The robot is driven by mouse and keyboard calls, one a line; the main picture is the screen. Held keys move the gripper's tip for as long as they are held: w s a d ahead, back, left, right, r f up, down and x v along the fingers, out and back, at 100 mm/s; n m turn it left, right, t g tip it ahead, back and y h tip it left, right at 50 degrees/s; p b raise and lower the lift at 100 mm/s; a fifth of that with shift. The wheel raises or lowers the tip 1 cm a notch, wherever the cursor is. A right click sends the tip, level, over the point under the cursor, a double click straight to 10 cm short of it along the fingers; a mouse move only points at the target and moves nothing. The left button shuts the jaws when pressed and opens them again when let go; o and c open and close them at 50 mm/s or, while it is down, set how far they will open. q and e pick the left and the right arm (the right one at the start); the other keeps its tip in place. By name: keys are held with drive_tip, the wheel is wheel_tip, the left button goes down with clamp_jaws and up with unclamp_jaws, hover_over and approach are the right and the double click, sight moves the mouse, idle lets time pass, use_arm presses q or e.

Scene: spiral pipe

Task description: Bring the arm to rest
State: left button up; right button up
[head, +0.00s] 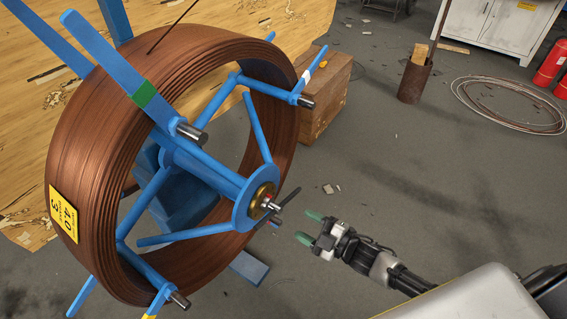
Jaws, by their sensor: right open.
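My right gripper (311,227) has green fingertips and is open and empty. It hangs over the grey floor, to the right of the hub of a large spool. The spool carries copper-brown pipe (82,165) wound in a wide coil on a blue frame (190,165) with spokes. The hub (262,199) has a brass-coloured centre and a dark handle pointing toward the upper right. The gripper is apart from the hub and the handle. My right arm (385,268) reaches in from the lower right. My left gripper is not in view.
A wooden crate (325,95) stands behind the spool. A wood panel (215,25) with scraps lies at the back left. A rusty bin (414,80), a wire coil (510,105), a white cabinet (493,30) and a red cylinder (550,64) are farther back. The floor right of the spool is mostly clear.

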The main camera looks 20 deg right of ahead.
drive_tip(key=s+d+f+m+g+h+p, duration=0.3)
drive_tip(key=s+f+m+h, duration=0.25)
drive_tip(key=f, duration=0.35)
drive_tip(key=s+d+f+m+g+h+p, duration=0.2)
drive_tip(key=s+d+f+m+h+p, duration=0.15)
drive_tip(key=s+f, duration=0.5)
drive_tip(key=s+a+f+m+g+h+p, duration=0.1)
drive_tip(key=s+f+g, duration=0.3)
drive_tip(key=s, duration=0.7)
drive_tip(key=s+a+f+m+g+h+p, duration=0.1)
drive_tip(key=s+f+m+g, duration=0.3)
drive_tip(key=s, duration=0.7)
drive_tip(key=shift+s+a+f+m, duration=0.35)
drive_tip(key=shift+a+f, duration=0.35)
drive_tip(key=shift+f, duration=0.15)
